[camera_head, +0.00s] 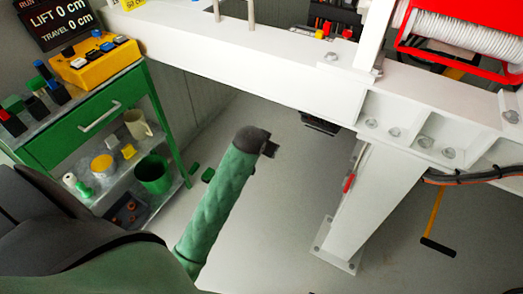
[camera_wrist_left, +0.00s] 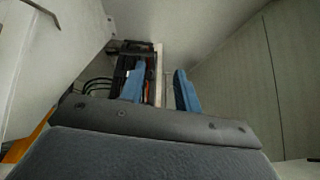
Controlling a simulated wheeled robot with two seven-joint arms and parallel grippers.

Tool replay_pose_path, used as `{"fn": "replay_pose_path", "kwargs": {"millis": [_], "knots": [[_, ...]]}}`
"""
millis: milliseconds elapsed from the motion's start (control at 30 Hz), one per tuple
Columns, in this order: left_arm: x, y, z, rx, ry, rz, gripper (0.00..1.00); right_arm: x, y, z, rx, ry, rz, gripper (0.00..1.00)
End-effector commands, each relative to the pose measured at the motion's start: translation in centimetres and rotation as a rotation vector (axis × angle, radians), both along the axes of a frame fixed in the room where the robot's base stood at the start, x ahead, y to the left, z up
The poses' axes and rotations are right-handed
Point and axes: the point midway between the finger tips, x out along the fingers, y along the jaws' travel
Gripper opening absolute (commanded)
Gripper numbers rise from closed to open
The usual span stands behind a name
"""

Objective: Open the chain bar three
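My left gripper (camera_head: 269,148) is at the dark end of my green-sleeved arm, in front of the white beam and above the grey floor in the head view. In the left wrist view its two blue fingers (camera_wrist_left: 160,85) stand apart with nothing held between them. A dark rack-like thing with orange parts (camera_wrist_left: 122,75) and a pale upright strip (camera_wrist_left: 158,75) show beyond the fingers, apart from them. I cannot pick out a chain bar for certain in either view. My right gripper is not in view.
A white beam (camera_head: 265,62) crosses the head view, with a white leg (camera_head: 365,205) bolted to the floor. A green cart (camera_head: 100,112) with a yellow control box (camera_head: 95,62) stands left. Floor (camera_head: 285,215) between cart and leg is mostly clear.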

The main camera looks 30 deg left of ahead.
Motion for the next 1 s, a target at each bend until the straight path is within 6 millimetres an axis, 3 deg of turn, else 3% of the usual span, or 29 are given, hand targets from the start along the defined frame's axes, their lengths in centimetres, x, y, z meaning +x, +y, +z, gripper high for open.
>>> {"fn": "replay_pose_path", "kwargs": {"millis": [300, 633, 667, 767, 900, 1000], "knots": [[-3.3, -0.4, -0.2, -0.094, 0.076, 0.027, 0.33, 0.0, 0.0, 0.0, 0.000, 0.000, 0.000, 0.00], [-3.6, -0.4, -0.2, -0.102, 0.085, 0.030, 0.33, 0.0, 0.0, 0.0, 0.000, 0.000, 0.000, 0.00], [-3.6, -0.4, -0.2, -0.102, 0.085, 0.030, 0.34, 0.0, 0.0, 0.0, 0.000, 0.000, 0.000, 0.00], [-3.6, -0.6, -0.4, -0.103, 0.080, 0.025, 0.54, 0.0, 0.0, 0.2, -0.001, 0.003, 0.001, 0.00], [-3.7, -2.8, -2.4, -0.114, 0.042, -0.011, 0.79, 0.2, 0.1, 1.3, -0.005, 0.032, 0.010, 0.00], [-4.8, -6.1, -5.5, -0.138, 0.004, -0.062, 0.79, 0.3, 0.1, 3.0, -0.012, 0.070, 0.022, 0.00]]}}
